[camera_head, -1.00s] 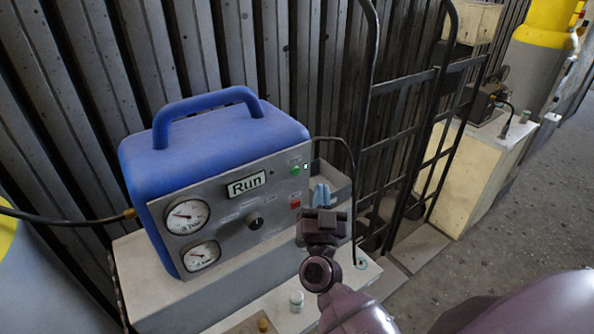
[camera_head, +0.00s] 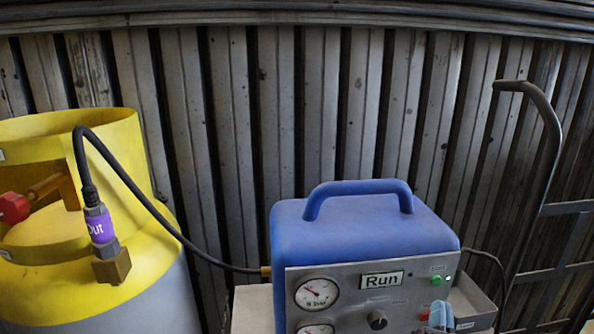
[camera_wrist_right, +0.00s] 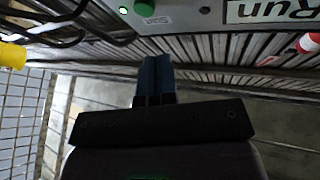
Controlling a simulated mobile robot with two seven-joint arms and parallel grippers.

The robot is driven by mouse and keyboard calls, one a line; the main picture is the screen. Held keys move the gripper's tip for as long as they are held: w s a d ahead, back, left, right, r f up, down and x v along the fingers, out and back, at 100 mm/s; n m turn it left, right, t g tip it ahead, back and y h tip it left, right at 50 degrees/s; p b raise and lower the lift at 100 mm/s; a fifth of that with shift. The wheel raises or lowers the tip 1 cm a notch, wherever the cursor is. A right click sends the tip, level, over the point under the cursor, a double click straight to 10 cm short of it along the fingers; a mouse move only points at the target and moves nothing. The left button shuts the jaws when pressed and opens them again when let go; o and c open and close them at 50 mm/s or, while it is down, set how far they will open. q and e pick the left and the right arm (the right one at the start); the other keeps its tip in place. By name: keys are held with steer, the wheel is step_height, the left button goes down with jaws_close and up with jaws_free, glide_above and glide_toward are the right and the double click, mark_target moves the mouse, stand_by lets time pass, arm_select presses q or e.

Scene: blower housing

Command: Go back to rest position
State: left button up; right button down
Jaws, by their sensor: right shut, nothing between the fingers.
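My right gripper (camera_head: 438,315) shows only as blue fingertips at the bottom edge of the head view, in front of the right end of the machine's panel. In the right wrist view the gripper (camera_wrist_right: 154,78) is shut, its blue fingers together with nothing between them. The blue machine (camera_head: 365,235) has a grey panel with a lit "Run" display (camera_head: 382,279), gauges and a knob. In the wrist view the panel (camera_wrist_right: 205,12) appears upside down beyond the fingertips, with a green button and a lit green light. My left gripper is not in view.
A yellow-topped cylinder (camera_head: 100,245) stands at the left, with a black hose (camera_head: 165,225) running to the machine. A dark hand-truck frame (camera_head: 545,180) stands at the right. A grey tray (camera_head: 472,305) sits beside the machine. A ribbed metal wall (camera_head: 310,120) closes the back.

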steer(key=s+a+f+n+g+y, duration=0.2)
steer(key=f+n+y, duration=0.15)
steer(key=f, duration=0.25)
steer(key=s+a+f+n+g+y, duration=0.2)
steer(key=f+n+g+y, duration=0.1)
steer(key=f+y, duration=0.2)
steer(key=s+d+f+g, duration=0.1)
steer(key=s+f+g, duration=0.1)
steer(key=s+f, duration=0.4)
steer(key=s+d+f+n+g+h, duration=0.1)
steer(key=s+d+f+g, duration=0.1)
steer(key=s+f, duration=0.4)
steer(key=s+g, duration=0.1)
steer(key=s, duration=0.1)
steer(key=shift+s+f, duration=0.15)
steer(key=shift+s, duration=0.2)
